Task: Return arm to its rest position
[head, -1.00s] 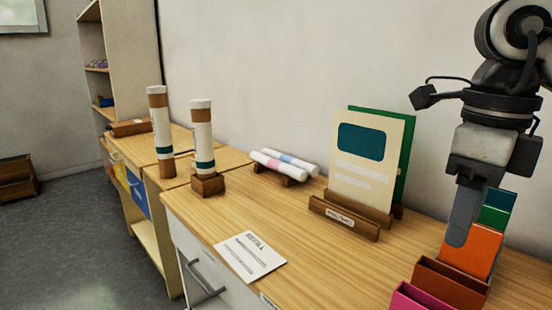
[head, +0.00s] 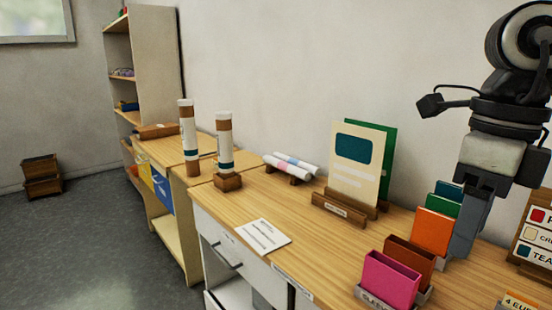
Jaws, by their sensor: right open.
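My right gripper (head: 470,222) hangs pointing down at the right of the head view, beside the row of coloured card holders. Its jaws are open and nothing shows between them. Its finger overlaps the view of the orange holder (head: 433,232) and the green and blue ones behind it; I cannot tell whether it touches them. My left gripper is out of view.
A wooden table (head: 330,250) carries a card stand (head: 356,170), rolled papers (head: 290,165), a printed sheet (head: 263,234) and a pink holder (head: 391,280). Two upright tubes (head: 225,145) stand at left. A price board (head: 535,230) stands at right.

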